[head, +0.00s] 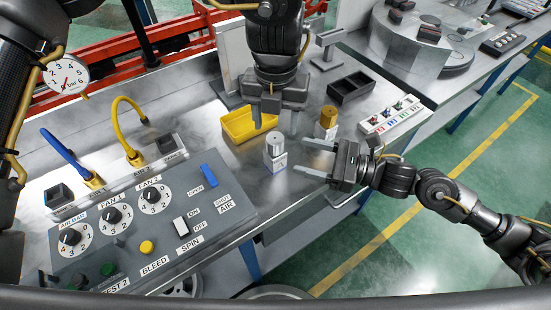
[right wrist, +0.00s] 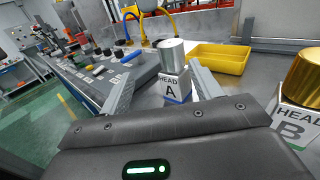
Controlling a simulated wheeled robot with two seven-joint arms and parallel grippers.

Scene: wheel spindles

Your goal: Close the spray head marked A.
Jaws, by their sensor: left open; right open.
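The spray head marked A (head: 275,160) stands upright on the metal bench, with a silver cylindrical cap on a white block. In the right wrist view head A (right wrist: 172,85) shows its blue-edged label between the two fingers. My right gripper (head: 303,156) is open, its fingers pointing left toward head A; I cannot tell whether they touch it. My left gripper (head: 275,120) is open and points down above the yellow tray's right side, behind head A. Head B (head: 326,123), with a gold cap, stands farther right, and it also shows in the right wrist view (right wrist: 296,115).
A yellow tray (head: 236,128) lies behind head A. A black tray (head: 350,88) and a white switch strip (head: 394,116) are at the right. A grey control panel (head: 130,235) with knobs and switches fills the front left. The bench front edge is close to head A.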

